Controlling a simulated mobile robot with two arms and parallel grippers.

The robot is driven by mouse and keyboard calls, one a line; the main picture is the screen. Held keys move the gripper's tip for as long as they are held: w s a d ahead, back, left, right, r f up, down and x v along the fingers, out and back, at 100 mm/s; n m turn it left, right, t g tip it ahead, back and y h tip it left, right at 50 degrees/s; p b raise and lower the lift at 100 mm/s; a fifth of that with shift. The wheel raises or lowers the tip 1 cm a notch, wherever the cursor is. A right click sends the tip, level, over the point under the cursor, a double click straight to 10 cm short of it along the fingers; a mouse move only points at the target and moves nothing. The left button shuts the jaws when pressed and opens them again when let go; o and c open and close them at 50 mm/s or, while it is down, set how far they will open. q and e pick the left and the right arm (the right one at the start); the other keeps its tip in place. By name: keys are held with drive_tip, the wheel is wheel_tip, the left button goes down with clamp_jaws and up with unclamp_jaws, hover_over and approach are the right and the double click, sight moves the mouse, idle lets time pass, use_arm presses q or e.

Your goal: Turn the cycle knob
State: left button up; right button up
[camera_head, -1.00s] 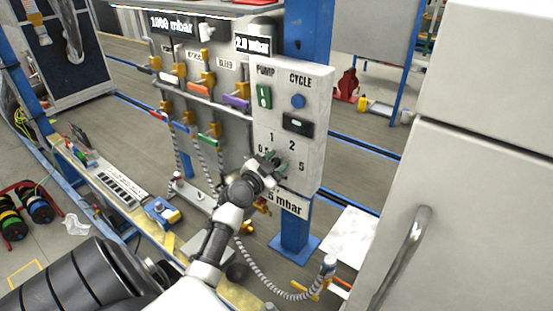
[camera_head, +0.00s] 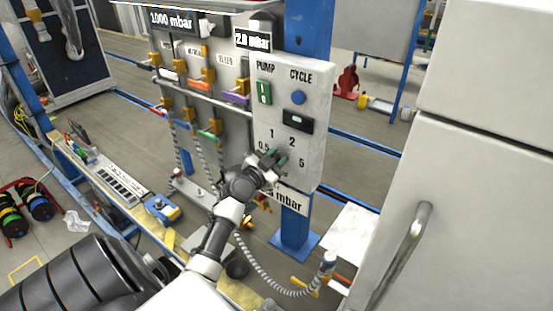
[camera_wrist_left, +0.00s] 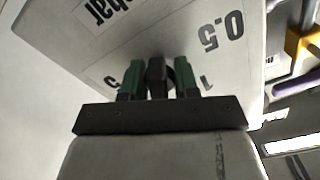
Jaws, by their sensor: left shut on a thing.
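The white control panel (camera_head: 318,88) carries the labels PUMP and CYCLE, a green pump switch (camera_head: 264,92), a round blue button (camera_head: 298,98) and a dark display (camera_head: 297,121). Below these is a dial with the numbers 0.5, 1, 2 and 5. My left gripper (camera_head: 275,158) is at this dial, with its green fingertips against the panel. In the left wrist view the gripper (camera_wrist_left: 160,80) is shut on the black knob (camera_wrist_left: 156,74), one green finger on each side. The knob is mostly hidden in the head view. My right gripper is not in view.
Valves with coloured handles (camera_head: 202,86) and hoses are left of the panel. A blue post (camera_head: 297,225) stands behind it. A white cabinet with a metal handle (camera_head: 402,255) fills the right side. A coiled hose (camera_head: 270,280) hangs below the arm.

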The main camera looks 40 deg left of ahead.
use_arm(q)
drive_tip(key=shift+n+b, duration=0.3)
drive_tip(key=shift+n, duration=0.8)
drive_tip(key=n, duration=0.2)
drive_tip(key=shift+n, duration=0.4)
drive_tip(key=n, duration=0.6)
drive_tip(key=shift+a, duration=0.15)
drive_tip(key=n, duration=0.5)
drive_tip(key=shift+n+p, duration=0.35)
drive_tip(key=shift+n, duration=0.05)
drive_tip(key=n+p, duration=0.1)
drive_tip(key=n, duration=0.5)
drive_tip(key=shift+a+f, duration=0.1)
drive_tip(key=shift+f, duration=0.05)
drive_tip(key=o, duration=0.6)
drive_tip(key=shift+s, duration=0.1)
